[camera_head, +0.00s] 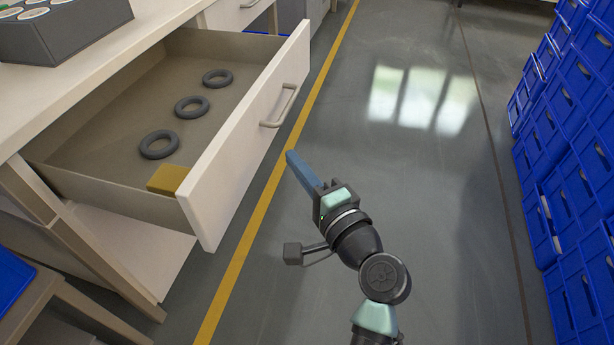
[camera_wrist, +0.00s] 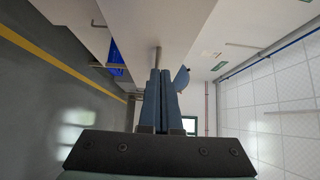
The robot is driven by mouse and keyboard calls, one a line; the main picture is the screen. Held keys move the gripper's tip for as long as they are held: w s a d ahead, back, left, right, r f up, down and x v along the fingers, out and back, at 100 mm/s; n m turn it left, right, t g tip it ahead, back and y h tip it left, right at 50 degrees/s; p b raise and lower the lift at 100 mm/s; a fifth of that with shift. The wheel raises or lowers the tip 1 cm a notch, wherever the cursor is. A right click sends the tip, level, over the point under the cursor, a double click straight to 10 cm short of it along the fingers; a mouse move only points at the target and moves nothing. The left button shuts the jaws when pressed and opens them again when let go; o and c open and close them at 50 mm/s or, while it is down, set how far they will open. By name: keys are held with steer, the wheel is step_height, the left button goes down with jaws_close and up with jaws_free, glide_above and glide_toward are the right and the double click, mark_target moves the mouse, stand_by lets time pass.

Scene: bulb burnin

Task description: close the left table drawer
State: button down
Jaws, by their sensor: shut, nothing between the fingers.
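The open drawer (camera_head: 250,130) sticks far out of the white table, its white front panel facing right. A bar handle (camera_head: 281,106) sits on that panel. Inside lie three dark rings (camera_head: 192,107) and a yellow block (camera_head: 168,179). My gripper (camera_head: 291,156) is shut and empty, its blue fingers pointing toward the drawer front, just right of and below the handle in the head view. I cannot tell whether the fingertips touch the panel. In the wrist view the shut fingers (camera_wrist: 160,75) point at a pale surface, with a metal bar beyond their tips.
A dark box with round-topped items (camera_head: 62,30) stands on the tabletop (camera_head: 120,40). Another drawer front (camera_head: 232,12) lies farther along, beside a blue bin. Stacked blue crates (camera_head: 570,130) line the right side. The grey floor between, with a yellow line (camera_head: 255,215), is clear.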

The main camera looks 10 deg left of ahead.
mark_target(253, 133)
steer(key=w+a, duration=0.1)
steer(key=a, duration=0.1)
steer(key=w+a+b, duration=0.1)
steer(key=a, duration=0.1)
steer(key=w+a, duration=0.1)
steer(key=a, duration=0.1)
steer(key=shift+w+a+b, duration=0.1)
steer(key=shift+w+b, duration=0.05)
steer(key=shift+b, duration=0.2)
steer(key=shift+a, duration=0.35)
steer(key=shift+a, duration=0.15)
